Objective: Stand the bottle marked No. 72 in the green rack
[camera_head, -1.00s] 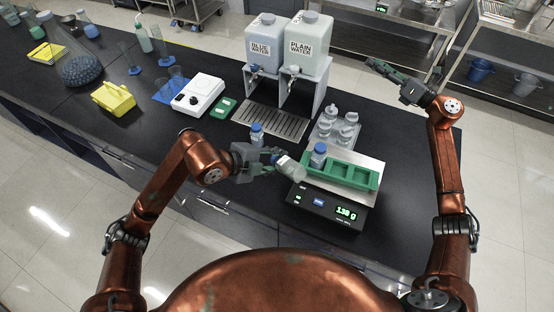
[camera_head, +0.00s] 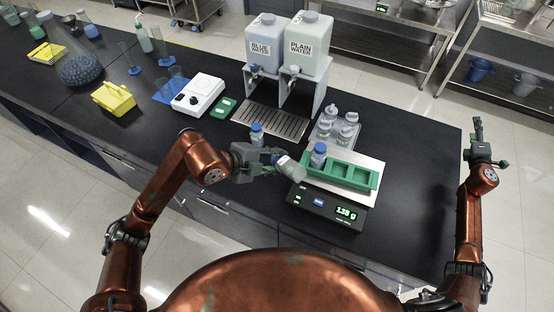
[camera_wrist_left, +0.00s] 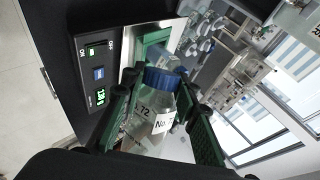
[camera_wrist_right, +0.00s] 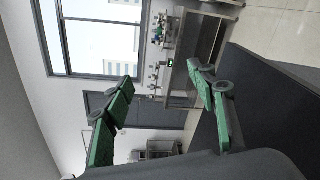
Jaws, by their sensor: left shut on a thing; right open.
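My left gripper (camera_head: 268,163) is shut on the bottle marked No. 72 (camera_head: 290,169), which it holds tilted beside the scale's left edge. In the left wrist view, this bottle (camera_wrist_left: 152,122) has a blue cap and a white label reading 72, between the green fingers. The green rack (camera_head: 361,179) lies on the scale's plate, to the right of the held bottle. Another blue-capped bottle (camera_head: 318,157) stands in the rack's left end; its label cannot be read. My right gripper (camera_head: 478,141) is open and empty, off the bench's right side; its fingers spread in the right wrist view (camera_wrist_right: 162,85).
The scale (camera_head: 325,205) reads about 138 g. Another blue-capped bottle (camera_head: 257,136) stands behind my left gripper. A tray (camera_head: 318,138) of several clear bottles sits behind the rack. Two water containers (camera_head: 305,48) stand on a rack over a drain grate (camera_head: 272,120). The bench's right end is clear.

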